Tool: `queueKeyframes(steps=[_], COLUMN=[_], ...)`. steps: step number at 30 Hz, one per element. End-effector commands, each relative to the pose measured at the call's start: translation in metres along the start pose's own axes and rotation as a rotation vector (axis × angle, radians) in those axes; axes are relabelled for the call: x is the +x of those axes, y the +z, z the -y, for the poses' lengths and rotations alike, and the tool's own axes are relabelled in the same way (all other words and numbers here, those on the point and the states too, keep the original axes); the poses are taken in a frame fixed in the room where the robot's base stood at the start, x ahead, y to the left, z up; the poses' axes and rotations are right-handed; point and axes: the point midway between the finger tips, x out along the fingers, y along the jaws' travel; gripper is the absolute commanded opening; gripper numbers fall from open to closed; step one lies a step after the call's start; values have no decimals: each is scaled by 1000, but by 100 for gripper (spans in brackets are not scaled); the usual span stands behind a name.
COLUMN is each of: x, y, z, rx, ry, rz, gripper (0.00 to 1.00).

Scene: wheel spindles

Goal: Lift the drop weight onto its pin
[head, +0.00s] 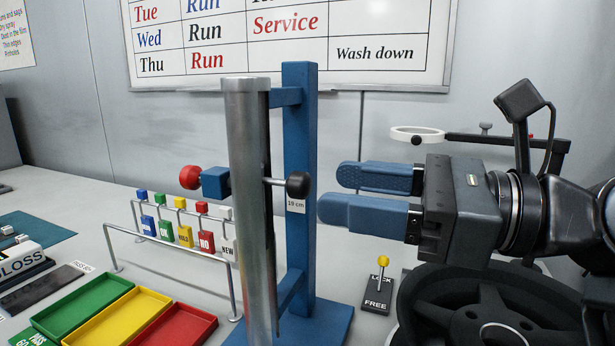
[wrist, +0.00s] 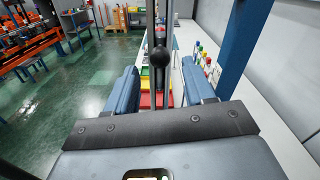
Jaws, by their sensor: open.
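A steel tube (head: 248,200) stands upright beside a blue post (head: 300,150). A black ball handle (head: 298,184) sticks out on a thin rod from the tube's right side, beside a label reading 19 cm. The drop weight itself is not clearly visible; the tube may hide it. A red knob (head: 190,177) on a blue block (head: 215,182) is on the tube's left side. My gripper (head: 335,194) is open and empty, its blue fingers pointing left, just short of the black ball. In the wrist view the ball (wrist: 160,55) appears ahead, between the two fingers.
A yellow-knobbed lever (head: 383,262) marked LOCK and FREE is below my gripper, next to a dark wheel (head: 480,310). Green, yellow and red trays (head: 120,318) and a rail of coloured tags (head: 170,245) are left of the tube. A whiteboard hangs behind.

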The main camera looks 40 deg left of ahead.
Motion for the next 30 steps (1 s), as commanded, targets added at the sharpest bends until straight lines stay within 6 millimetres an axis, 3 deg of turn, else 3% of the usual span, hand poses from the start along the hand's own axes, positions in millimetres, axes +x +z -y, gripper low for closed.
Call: queueKeyframes(steps=[6,12,23,30], x=[35,56,61,61], y=[0,0,0,0], z=[0,0,0,0], rx=[0,0,-1,-1], ry=[2,-1,-1,-2], rz=[-1,0,0,0], gripper=[53,53,53,30])
